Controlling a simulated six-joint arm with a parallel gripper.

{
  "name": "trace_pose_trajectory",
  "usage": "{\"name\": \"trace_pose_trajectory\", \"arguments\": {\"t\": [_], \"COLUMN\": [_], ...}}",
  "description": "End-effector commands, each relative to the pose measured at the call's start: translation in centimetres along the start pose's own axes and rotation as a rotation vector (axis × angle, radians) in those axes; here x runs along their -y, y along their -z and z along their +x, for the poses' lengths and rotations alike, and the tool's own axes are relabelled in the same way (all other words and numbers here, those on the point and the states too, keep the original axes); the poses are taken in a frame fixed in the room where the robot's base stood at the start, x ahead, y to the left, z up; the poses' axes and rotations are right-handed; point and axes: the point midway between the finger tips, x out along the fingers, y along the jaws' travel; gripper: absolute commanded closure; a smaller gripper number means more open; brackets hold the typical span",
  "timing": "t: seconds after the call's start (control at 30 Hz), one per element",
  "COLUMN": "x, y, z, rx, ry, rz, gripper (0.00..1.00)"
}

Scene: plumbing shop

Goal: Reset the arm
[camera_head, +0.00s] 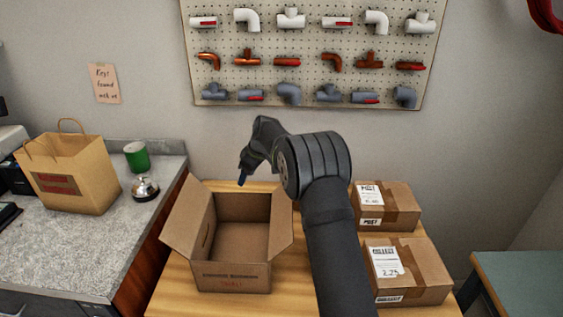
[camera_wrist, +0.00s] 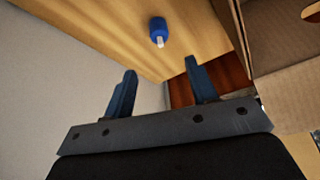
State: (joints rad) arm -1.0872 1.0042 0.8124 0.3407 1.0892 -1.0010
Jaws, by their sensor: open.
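My gripper (camera_head: 243,176) hangs at the end of my bent arm, above the back left part of the open cardboard box in the head view. In the wrist view, its two blue fingers (camera_wrist: 160,76) stand apart with nothing between them. My arm reaches up from the bottom of the head view, to the right of the open box.
The open box (camera_head: 232,277) stands on a wooden table (camera_head: 180,290) and looks empty. A small blue object with a pale tip (camera_wrist: 158,32) lies on wood beyond the fingers. Closed parcels (camera_head: 425,265) sit right. A pegboard (camera_head: 310,45) of pipe fittings hangs behind.

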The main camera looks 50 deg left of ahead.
Motion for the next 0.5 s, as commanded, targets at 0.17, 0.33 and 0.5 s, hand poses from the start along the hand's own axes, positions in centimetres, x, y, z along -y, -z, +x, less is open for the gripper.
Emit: {"name": "trace_pose_trajectory", "arguments": {"t": [0.17, 0.33, 0.5], "x": [0.0, 0.1, 0.1], "y": [0.0, 0.0, -0.1], "z": [1.7, 4.9, 8.4], "rx": [0.002, 0.002, 0.003], "ry": [0.002, 0.003, 0.002], "rz": [0.0, 0.0, 0.0], "gripper": [0.48, 0.48, 0.48]}}
